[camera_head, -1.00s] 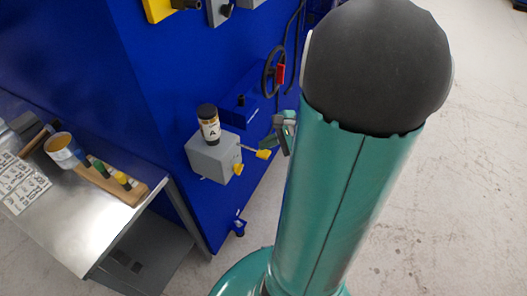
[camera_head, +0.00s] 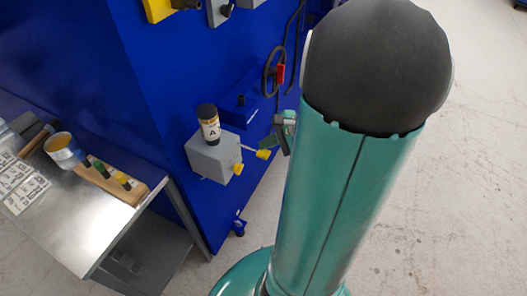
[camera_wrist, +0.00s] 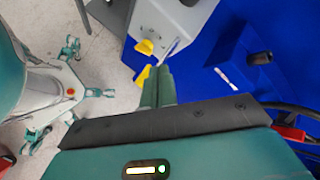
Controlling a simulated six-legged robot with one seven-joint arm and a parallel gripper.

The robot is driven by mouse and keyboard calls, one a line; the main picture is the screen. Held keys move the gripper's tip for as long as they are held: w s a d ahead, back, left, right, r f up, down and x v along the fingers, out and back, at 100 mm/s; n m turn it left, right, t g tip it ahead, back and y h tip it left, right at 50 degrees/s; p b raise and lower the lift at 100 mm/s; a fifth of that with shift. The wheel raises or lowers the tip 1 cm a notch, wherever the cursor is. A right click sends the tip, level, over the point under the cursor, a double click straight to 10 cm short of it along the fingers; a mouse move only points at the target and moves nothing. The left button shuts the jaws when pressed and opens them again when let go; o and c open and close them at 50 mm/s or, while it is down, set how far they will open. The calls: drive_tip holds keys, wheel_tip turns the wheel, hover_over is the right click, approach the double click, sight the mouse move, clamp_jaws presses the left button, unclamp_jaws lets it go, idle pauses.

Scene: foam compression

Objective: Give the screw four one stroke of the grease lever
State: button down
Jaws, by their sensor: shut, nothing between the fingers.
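The grease unit is a grey box (camera_head: 214,157) on the blue machine side, with a dark cartridge labelled A (camera_head: 209,126) upright on top. A yellow knob (camera_head: 237,169) sits on its front. A lever with a yellow tip (camera_head: 263,154) sticks out to the right. In the wrist view the grey box (camera_wrist: 168,22) is at the top, with the yellow knob (camera_wrist: 144,47) and yellow lever tip (camera_wrist: 142,76) below it. My gripper (camera_wrist: 158,70) is shut and empty, its green fingertips right beside the lever tip; I cannot tell whether they touch.
A steel bench (camera_head: 85,225) at left holds a tin (camera_head: 62,150), a wooden block with small bottles (camera_head: 110,181) and printed sheets (camera_head: 20,188). A blue box (camera_head: 240,103) and a red-marked cable (camera_head: 280,73) are on the machine beside the unit. The floor at right is clear.

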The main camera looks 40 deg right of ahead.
sight(265, 152)
drive_tip(key=shift+f, duration=0.1)
idle(0.6)
drive_tip(key=shift+f, duration=0.35)
drive_tip(key=shift+f, duration=1.3)
idle(1.4)
idle(0.4)
drive_tip(key=shift+r, duration=1.75)
drive_tip(key=shift+r, duration=0.1)
drive_tip(key=shift+r, duration=2.4)
drive_tip(key=shift+a, duration=0.1)
